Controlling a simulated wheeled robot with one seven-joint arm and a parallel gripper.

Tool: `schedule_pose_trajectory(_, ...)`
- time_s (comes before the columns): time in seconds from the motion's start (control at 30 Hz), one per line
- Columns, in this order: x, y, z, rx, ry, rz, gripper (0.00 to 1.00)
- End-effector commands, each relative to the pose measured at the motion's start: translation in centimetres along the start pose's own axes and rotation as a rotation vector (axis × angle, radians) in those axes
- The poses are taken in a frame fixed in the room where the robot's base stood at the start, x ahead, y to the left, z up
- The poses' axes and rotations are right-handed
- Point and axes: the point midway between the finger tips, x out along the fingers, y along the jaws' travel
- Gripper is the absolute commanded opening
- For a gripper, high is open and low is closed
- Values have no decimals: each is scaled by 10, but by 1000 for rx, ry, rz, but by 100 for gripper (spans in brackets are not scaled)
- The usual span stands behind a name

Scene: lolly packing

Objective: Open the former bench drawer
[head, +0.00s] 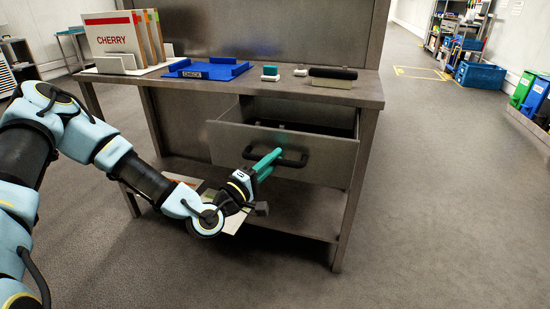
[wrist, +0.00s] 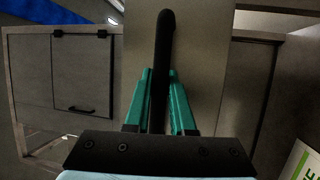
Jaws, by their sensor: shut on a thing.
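The bench drawer (head: 335,157) is a grey metal drawer under the bench top, and it stands pulled partly out. Its dark interior shows over the front panel. A black bar handle (head: 292,160) is fixed to its front. My gripper (head: 272,158) has teal fingers and is shut on the left part of this handle. In the wrist view the handle (wrist: 165,40) runs between the two teal fingers (wrist: 160,90), with the drawer front (wrist: 205,50) behind it. The drawer's contents are too dark to tell.
The bench top (head: 365,95) holds a blue tray (head: 208,70) marked CHECK, several CHERRY folders (head: 112,40), small teal and white blocks (head: 270,73) and a dark-topped block (head: 333,77). A lower shelf (head: 300,215) lies under the drawer. The floor (head: 440,200) at right is clear.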

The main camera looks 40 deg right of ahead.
Motion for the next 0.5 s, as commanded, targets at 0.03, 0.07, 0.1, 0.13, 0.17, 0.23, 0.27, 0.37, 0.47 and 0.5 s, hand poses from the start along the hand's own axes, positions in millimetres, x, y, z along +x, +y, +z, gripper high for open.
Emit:
schedule_pose_trajectory(0.03,0,-1,-1,1,2,-2,0)
schedule_pose_trajectory(0.07,0,-1,-1,1,2,-2,0)
schedule_pose_trajectory(0.1,0,-1,-1,1,2,-2,0)
schedule_pose_trajectory(0.13,0,-1,-1,1,2,-2,0)
schedule_pose_trajectory(0.17,0,-1,-1,1,2,-2,0)
schedule_pose_trajectory(0.23,0,-1,-1,1,2,-2,0)
schedule_pose_trajectory(0.27,0,-1,-1,1,2,-2,25)
schedule_pose_trajectory(0.37,0,-1,-1,0,1,-2,35)
schedule_pose_trajectory(0.47,0,-1,0,0,1,-1,35)
schedule_pose_trajectory(0.5,0,-1,0,0,1,-1,35)
